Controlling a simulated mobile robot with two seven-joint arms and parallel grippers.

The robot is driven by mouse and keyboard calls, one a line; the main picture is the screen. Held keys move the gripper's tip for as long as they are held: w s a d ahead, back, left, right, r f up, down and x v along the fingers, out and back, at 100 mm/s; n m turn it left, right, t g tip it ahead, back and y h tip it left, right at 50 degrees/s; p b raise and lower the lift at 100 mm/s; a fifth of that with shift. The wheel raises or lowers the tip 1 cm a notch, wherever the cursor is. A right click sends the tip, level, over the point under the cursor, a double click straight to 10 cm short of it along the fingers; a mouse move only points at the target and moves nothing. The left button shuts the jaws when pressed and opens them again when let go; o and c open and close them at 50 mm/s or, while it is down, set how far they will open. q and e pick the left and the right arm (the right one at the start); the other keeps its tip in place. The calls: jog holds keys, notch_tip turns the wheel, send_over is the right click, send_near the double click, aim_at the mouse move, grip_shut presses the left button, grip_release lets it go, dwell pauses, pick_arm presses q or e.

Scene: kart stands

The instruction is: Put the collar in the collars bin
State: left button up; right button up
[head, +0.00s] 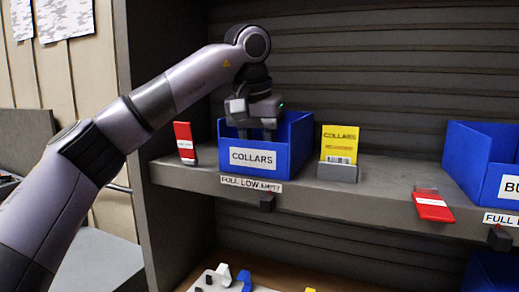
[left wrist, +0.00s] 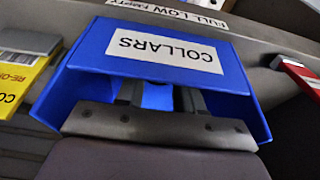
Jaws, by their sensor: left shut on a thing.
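The blue collars bin (head: 291,150) stands on the grey shelf with a white COLLARS label on its front. My left gripper (head: 255,132) reaches down into the bin's opening from above, behind the front wall. In the left wrist view the bin (left wrist: 235,75) surrounds the fingers (left wrist: 160,98), which point down into it with a gap between them. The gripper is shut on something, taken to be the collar. The collar itself cannot be made out, hidden by the fingers, the gripper body and the bin wall. My right gripper is not in view.
A yellow COLLARS card (head: 339,143) stands in a grey holder right of the bin. A red tag (head: 184,142) is on the left and another red tag (head: 433,206) hangs at the shelf edge. A second blue bin (head: 466,160) stands at right.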

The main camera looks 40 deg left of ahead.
pick_arm(q)
jog(key=o, duration=1.1)
jog(key=shift+f, duration=0.1)
jog(key=shift+o, duration=0.2)
jog(key=v, duration=1.2)
